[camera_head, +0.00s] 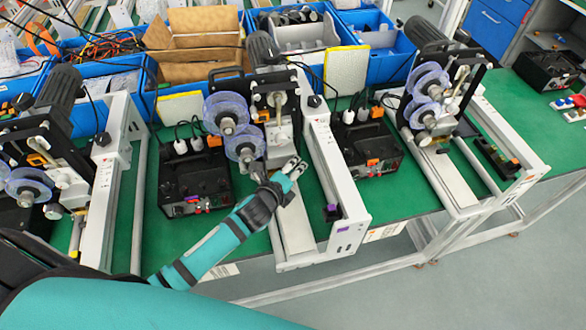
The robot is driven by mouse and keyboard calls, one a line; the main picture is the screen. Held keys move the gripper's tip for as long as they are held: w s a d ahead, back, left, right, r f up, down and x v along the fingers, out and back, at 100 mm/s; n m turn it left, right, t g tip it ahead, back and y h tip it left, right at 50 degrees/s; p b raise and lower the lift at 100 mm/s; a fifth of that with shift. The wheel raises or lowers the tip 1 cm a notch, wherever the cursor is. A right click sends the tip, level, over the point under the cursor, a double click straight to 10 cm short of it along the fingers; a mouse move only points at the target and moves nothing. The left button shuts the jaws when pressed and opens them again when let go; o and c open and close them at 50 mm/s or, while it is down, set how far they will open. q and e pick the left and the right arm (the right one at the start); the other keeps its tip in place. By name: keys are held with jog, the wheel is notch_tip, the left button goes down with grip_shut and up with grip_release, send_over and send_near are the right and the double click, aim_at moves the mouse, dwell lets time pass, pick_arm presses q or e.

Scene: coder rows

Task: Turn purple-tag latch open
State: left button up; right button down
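The purple tag (332,211) is on the front end of the white rail of the middle coder machine (268,100). A smaller purple mark shows on that rail's end face. My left gripper (295,166) is at the middle coder, just below its print head and right of the lower clear reel (244,146). Its two grey fingertips are spread a little apart, with nothing visible between them. I cannot tell which part is the latch, how it is turned, or whether the fingers touch the machine. My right gripper is out of view.
Similar coders stand at the left (50,150) and right (435,95). Black control boxes (193,180) sit between them on the green table (400,190). Blue bins (385,52) line the back. Open floor lies at the lower right.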

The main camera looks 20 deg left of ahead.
pick_arm(q)
grip_shut()
jog(key=shift+f+b, duration=0.35)
jog(key=shift+b, duration=0.6)
jog(key=n+t+h+b, duration=0.1)
jog(key=b, duration=0.3)
jog(key=n+t+b, duration=0.2)
jog(key=b, duration=0.2)
jog(key=shift+s+a+f+h, duration=0.1)
jog(key=shift+f+h, duration=0.3)
jog(key=shift+r+n+t+b, duration=0.2)
jog(key=shift+n+t+b, duration=0.45)
jog(key=shift+b, duration=0.55)
jog(key=shift+o, duration=2)
grip_release()
jog(key=s, duration=0.4)
jog(key=s+a, duration=0.1)
jog(key=s, duration=0.3)
jog(key=s+a, duration=0.1)
jog(key=s, duration=0.2)
jog(key=shift+s+a, duration=0.15)
jog(key=shift+s, duration=0.25)
